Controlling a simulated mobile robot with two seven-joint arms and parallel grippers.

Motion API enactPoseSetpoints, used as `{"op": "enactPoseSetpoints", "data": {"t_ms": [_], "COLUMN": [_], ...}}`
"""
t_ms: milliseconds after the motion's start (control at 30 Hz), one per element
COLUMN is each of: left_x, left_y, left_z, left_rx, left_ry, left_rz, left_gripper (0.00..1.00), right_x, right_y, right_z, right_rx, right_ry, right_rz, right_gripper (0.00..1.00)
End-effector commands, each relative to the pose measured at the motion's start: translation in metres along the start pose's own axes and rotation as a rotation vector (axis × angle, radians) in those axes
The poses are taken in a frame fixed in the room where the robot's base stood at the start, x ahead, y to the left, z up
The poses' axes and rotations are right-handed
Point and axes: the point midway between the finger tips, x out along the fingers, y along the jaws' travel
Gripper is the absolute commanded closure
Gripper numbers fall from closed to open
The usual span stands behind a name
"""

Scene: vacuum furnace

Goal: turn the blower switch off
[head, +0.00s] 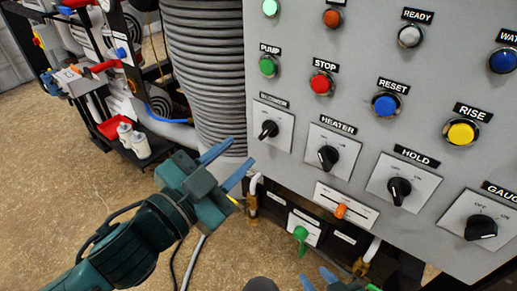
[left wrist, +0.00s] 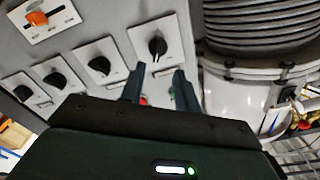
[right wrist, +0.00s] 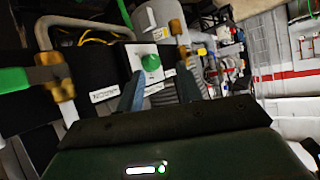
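The control panel (head: 353,100) has a row of black rotary switches on pale plates. My right gripper (right wrist: 157,92) is open, low in front of a green handle (right wrist: 151,62).
Push buttons, such as red STOP (head: 321,83) and blue RESET (head: 386,105), sit above the switches. An orange lever (head: 341,211) and a green handle (head: 301,233) are below. A ribbed hose (head: 205,70) stands left of the panel.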

Motion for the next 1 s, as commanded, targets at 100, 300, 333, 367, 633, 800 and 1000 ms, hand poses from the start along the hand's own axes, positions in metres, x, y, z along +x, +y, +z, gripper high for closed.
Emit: {"op": "enactPoseSetpoints", "data": {"t_ms": [100, 300, 333, 367, 633, 800, 1000], "left_x": [0.009, 0.022, 0.028, 0.033, 0.064, 0.069, 0.069], "left_y": [0.003, 0.005, 0.005, 0.005, 0.003, 0.003, 0.004], "left_z": [0.006, 0.002, 0.002, 0.001, -0.001, -0.001, -0.001], "left_rx": [0.002, 0.008, 0.008, 0.007, 0.006, 0.006, 0.006], "left_ry": [0.008, 0.006, 0.005, 0.004, 0.0, 0.0, 0.0], "left_rz": [-0.004, 0.008, 0.007, 0.007, 0.009, 0.009, 0.009], "left_gripper": [0.68, 0.68, 0.68, 0.68, 0.68, 0.68, 0.68], "right_x": [0.013, 0.022, 0.021, 0.021, 0.013, 0.013, 0.015], "right_y": [0.001, 0.005, 0.005, 0.005, 0.004, 0.004, 0.004], "right_z": [0.02, 0.029, 0.028, 0.027, 0.021, 0.023, 0.027], "right_rx": [0.033, 0.097, 0.101, 0.104, 0.111, 0.109, 0.106], "right_ry": [0.01, 0.039, 0.043, 0.05, 0.065, 0.061, 0.052], "right_rz": [-0.01, -0.014, -0.01, -0.008, -0.006, -0.006, -0.006], "right_gripper": [0.64, 0.64, 0.64, 0.64, 0.64, 0.64, 0.64]}}
